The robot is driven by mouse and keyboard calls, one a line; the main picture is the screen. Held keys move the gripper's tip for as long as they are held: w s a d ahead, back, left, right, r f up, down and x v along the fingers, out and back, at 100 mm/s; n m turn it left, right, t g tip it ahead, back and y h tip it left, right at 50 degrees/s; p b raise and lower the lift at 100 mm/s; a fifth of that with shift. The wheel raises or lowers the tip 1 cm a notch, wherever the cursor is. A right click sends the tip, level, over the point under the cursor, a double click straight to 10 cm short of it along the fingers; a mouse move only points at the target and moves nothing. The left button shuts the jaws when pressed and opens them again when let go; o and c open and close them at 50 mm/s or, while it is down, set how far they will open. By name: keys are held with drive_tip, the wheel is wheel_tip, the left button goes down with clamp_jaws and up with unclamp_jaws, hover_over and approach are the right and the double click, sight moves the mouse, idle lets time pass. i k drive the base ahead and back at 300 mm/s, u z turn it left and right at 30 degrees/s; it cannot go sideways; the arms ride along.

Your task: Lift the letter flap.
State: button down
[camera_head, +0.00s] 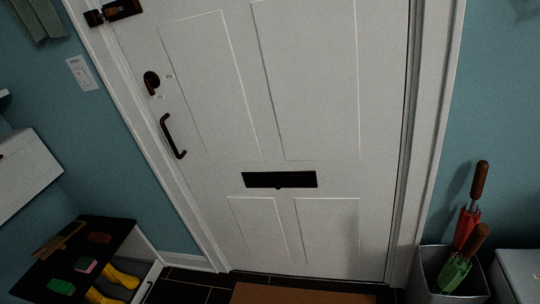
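The letter flap (279,180) is a dark, wide rectangle set across the middle of a white panelled door (210,110). It looks shut and hangs flat against the door, with a small dark bump at its lower edge. The door is closed and has a dark pull handle (172,137) and a dark lock (151,82) on its left side. My gripper is not in view, so its state does not show.
An umbrella bin (432,278) with a red umbrella (466,226) and a green umbrella (453,275) stands right of the door. A low dark-topped bench (72,252) with yellow boots (122,277) is at lower left. A brown mat (300,293) lies before the door.

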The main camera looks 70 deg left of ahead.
sight(254, 181)
drive_tip(key=u, duration=0.05)
drive_tip(key=k, duration=1.4)
drive_tip(key=u, duration=1.2)
drive_tip(key=i, duration=1)
drive_tip(key=k, duration=0.5)
drive_tip(key=u, duration=0.25)
drive_tip(key=i, duration=0.45)
